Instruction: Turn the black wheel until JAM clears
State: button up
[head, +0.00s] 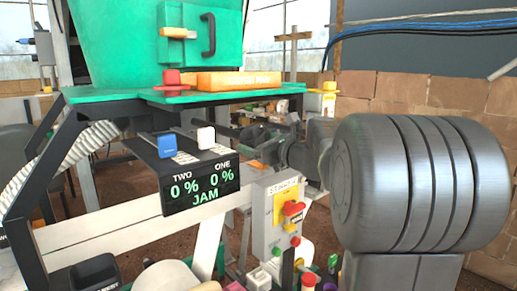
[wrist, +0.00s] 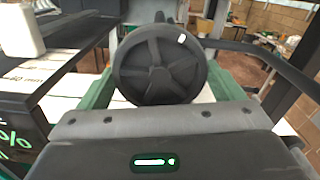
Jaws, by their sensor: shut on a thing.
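The black wheel (wrist: 158,64) fills the upper middle of the wrist view, with spokes and a small white mark near its upper right rim. My gripper (wrist: 160,84) is at the wheel and shut on it; its grey and black body lies below the wheel in that view. The exact finger contact is hard to make out. The black display (head: 201,190) reads TWO 0 %, ONE 0 % and JAM in green letters.
A blue block (head: 166,146) and a white block (head: 206,138) sit above the display. A grey control box (head: 262,236) with a red knob on yellow stands right of it. A green hopper (head: 150,45) is above, with an orange block (head: 238,82) on its ledge.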

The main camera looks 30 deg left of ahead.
aim_at(257, 141)
jog(key=shift+n+b, duration=0.8)
jog(key=shift+n, duration=0.3)
jog(key=o, duration=0.8)
jog(key=shift+v, duration=2)
